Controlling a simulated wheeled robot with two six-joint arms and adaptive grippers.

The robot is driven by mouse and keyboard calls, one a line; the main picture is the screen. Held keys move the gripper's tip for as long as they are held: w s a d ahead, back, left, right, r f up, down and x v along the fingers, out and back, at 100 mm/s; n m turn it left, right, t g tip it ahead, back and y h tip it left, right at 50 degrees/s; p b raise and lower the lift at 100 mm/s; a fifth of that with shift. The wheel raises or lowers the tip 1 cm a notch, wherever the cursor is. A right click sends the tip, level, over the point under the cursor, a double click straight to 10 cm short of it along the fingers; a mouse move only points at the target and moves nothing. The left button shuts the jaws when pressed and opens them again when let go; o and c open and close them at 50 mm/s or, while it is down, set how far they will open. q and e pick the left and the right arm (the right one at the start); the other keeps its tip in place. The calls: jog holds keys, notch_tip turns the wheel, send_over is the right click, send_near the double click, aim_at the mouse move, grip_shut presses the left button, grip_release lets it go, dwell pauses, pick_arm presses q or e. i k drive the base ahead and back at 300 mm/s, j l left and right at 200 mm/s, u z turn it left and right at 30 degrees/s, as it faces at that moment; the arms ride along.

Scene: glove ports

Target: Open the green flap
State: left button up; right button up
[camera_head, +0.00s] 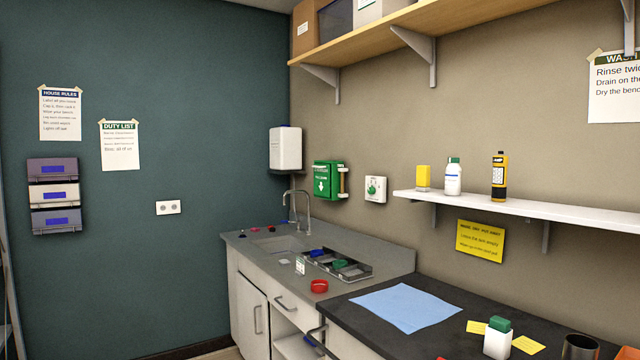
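No green flap can be made out with certainty. A green wall box (328,180) with a white arrow hangs on the beige wall near the corner, and I cannot tell whether it has a flap. A small green item (340,264) lies in the grey tray (356,274) on the counter by the sink. A white container with a green cap (498,338) stands on the dark bench. No glove ports are visible. Neither of my grippers is in view.
A grey counter with a sink (283,243) and a tap (306,207) fills the corner. A dark bench (450,309) with a blue sheet (402,306) lies at the right. A white shelf (540,212) sticks out above it. A drawer below the counter appears pulled out.

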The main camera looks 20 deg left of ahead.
aim_at(321, 171)
jog(key=i+j+u, duration=1.05)
jog(key=i, duration=0.45)
jog(key=i+u, duration=0.4)
jog(key=i, duration=0.4)
